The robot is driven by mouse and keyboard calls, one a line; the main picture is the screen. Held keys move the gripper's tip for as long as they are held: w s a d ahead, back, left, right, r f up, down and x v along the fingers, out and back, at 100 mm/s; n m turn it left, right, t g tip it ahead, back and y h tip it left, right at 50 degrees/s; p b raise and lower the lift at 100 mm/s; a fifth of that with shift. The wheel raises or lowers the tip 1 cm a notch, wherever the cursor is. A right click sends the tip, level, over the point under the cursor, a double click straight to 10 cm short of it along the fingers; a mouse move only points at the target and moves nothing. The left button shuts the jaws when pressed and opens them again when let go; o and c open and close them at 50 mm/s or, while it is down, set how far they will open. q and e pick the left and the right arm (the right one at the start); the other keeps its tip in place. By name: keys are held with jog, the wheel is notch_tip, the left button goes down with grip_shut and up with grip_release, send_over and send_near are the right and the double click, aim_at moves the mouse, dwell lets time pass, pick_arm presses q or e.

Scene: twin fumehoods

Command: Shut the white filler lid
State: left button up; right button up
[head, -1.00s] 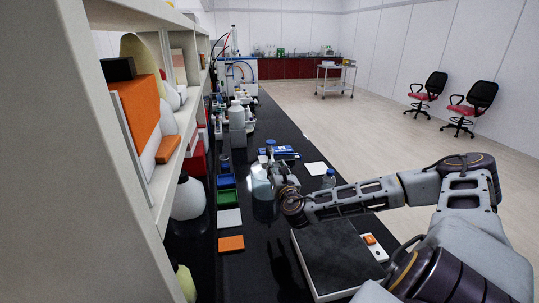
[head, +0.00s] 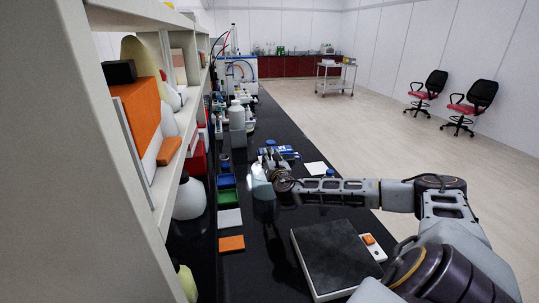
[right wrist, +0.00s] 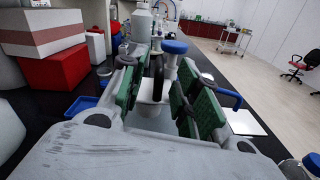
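A pale, translucent container (head: 262,189) with light blue contents stands on the black bench, partly hidden by my right gripper (head: 272,168). In the right wrist view, my right gripper (right wrist: 160,68) is open, its two green-padded fingers spread apart. A white, round filler-like part (right wrist: 152,90) shows between and below the fingers, with a dark upright piece behind it. A blue cap (right wrist: 175,47) stands just beyond, near the right finger. I cannot clearly make out the white lid or its angle. My left gripper is not in view.
A black-topped device (head: 338,257) with an orange switch lies at the front right. Green and blue trays (head: 228,198) and an orange block (head: 231,243) lie left of the container. The shelf (head: 100,200) walls off the left side. A white pad (head: 316,168) lies beyond my arm.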

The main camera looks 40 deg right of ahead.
jog(key=shift+x, duration=1.15)
